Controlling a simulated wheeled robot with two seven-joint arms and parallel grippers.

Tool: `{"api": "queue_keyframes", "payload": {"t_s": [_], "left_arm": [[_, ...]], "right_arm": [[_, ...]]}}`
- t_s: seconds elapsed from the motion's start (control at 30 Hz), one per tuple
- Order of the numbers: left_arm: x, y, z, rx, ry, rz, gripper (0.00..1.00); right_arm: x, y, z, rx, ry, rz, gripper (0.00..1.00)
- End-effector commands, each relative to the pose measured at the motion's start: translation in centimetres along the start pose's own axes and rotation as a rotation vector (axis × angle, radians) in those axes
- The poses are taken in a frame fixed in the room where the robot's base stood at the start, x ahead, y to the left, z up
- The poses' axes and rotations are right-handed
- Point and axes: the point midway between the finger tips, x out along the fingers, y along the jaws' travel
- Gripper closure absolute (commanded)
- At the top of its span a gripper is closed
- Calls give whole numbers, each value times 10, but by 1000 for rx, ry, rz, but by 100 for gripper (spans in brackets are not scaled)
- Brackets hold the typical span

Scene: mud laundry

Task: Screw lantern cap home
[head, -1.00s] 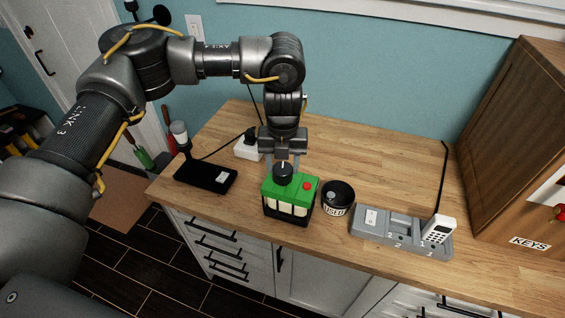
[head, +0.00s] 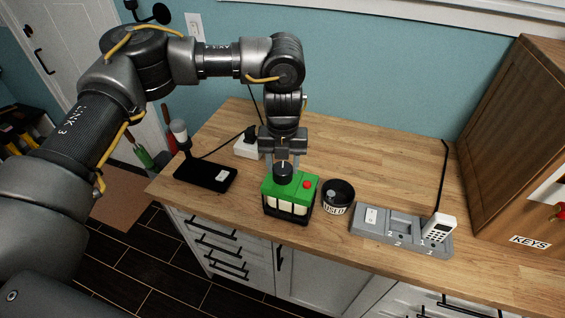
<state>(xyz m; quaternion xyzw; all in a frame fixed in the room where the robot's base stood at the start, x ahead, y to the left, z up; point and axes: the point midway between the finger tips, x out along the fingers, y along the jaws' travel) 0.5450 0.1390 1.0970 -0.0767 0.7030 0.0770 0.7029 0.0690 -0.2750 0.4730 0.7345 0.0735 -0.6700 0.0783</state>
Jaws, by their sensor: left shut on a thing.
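The lantern (head: 291,193) stands upright near the front edge of the wooden counter. It has a green top with a red button, pale panels and a dark base. A dark round cap (head: 283,171) sits at the left of its green top. My left gripper (head: 282,163) points straight down from above and is shut on the cap, one finger on each side. Whether the cap's lower rim is flush with the top cannot be told. My right gripper is not in view.
A dark cup marked USED (head: 338,196) stands close to the lantern's right. Farther right are a grey numbered tray (head: 388,236) with a white handset (head: 438,229) and a wooden KEYS cabinet (head: 525,150). A black pad (head: 205,175) lies left; a white adapter (head: 248,148) sits behind.

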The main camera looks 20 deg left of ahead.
Motion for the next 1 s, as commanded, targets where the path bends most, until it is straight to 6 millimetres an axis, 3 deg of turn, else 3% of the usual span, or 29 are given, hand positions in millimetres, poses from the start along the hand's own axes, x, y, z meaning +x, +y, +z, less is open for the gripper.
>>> {"api": "queue_keyframes", "payload": {"t_s": [0.17,0.4,0.73,1.0], "left_arm": [[1,0,0,23,0,0,66],[1,-1,0,246,-1,-1,66],[0,-1,0,286,-1,-1,66],[1,-1,0,517,-1,-1,66]], "right_arm": [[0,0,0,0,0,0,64],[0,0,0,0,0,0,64],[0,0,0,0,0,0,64],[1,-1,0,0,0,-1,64]]}}
